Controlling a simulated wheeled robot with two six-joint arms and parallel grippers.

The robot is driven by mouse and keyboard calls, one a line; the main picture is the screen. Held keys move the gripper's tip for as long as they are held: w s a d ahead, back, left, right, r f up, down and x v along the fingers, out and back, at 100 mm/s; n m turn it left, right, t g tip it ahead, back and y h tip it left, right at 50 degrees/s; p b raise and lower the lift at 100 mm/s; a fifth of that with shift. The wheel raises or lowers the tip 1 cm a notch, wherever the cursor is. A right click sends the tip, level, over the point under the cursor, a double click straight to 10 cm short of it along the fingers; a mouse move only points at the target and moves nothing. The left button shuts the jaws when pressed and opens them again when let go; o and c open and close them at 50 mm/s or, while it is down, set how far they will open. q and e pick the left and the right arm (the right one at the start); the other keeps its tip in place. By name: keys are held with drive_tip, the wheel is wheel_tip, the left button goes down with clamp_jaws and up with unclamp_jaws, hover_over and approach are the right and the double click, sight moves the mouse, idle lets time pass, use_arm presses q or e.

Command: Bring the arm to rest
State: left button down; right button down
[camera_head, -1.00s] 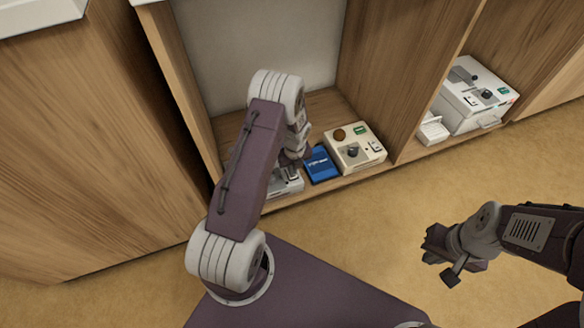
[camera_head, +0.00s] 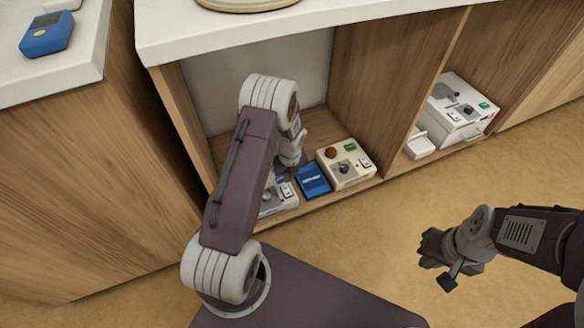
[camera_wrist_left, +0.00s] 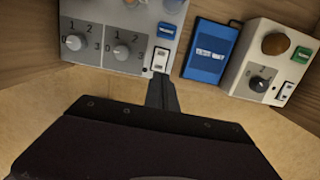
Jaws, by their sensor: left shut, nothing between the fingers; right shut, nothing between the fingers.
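My left arm reaches from the lower left into the open cubby in the head view. My left gripper (camera_head: 287,177) is partly hidden by its own wrist; it is close to the blue box and the grey device. In the left wrist view its narrow fingers (camera_wrist_left: 161,94) are together and hold nothing. My right gripper (camera_head: 431,247) hangs over the open floor at the right, shut and empty.
The cubby floor holds a grey two-knob device (camera_wrist_left: 120,35), a blue box (camera_head: 313,181) and a cream device (camera_head: 346,164). A white machine (camera_head: 462,112) stands in the right cubby. A white countertop (camera_head: 400,22) overhangs above. Floor at right is clear.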

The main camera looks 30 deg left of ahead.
use_arm(q)
drive_tip(key=w+d+r+t+p, duration=0.1)
drive_tip(key=w+d+r+p, duration=0.1)
drive_tip(key=r, duration=0.6)
drive_tip(key=w+d+r+t+p, duration=0.1)
drive_tip(key=w+r+p, duration=0.1)
drive_tip(key=r, duration=0.5)
drive_tip(key=s+d+r+n+p, duration=0.2)
drive_tip(key=s+d+r+n, duration=0.25)
drive_tip(key=s+r, duration=0.35)
drive_tip(key=s+d+n+g+h, duration=0.1)
drive_tip(key=s+d+n+g, duration=0.1)
drive_tip(key=s+n, duration=1.45)
drive_tip(key=w+r+n+p, duration=0.1)
drive_tip(key=r+n+p, duration=0.1)
drive_tip(key=r+p, duration=1.7)
drive_tip(key=w+r+n+p, duration=0.2)
drive_tip(key=r+n+p, duration=0.1)
drive_tip(key=r+p, duration=1.6)
drive_tip(key=shift+w+a+r, duration=0.15)
drive_tip(key=shift+w+r, duration=0.05)
drive_tip(key=shift+w, duration=0.05)
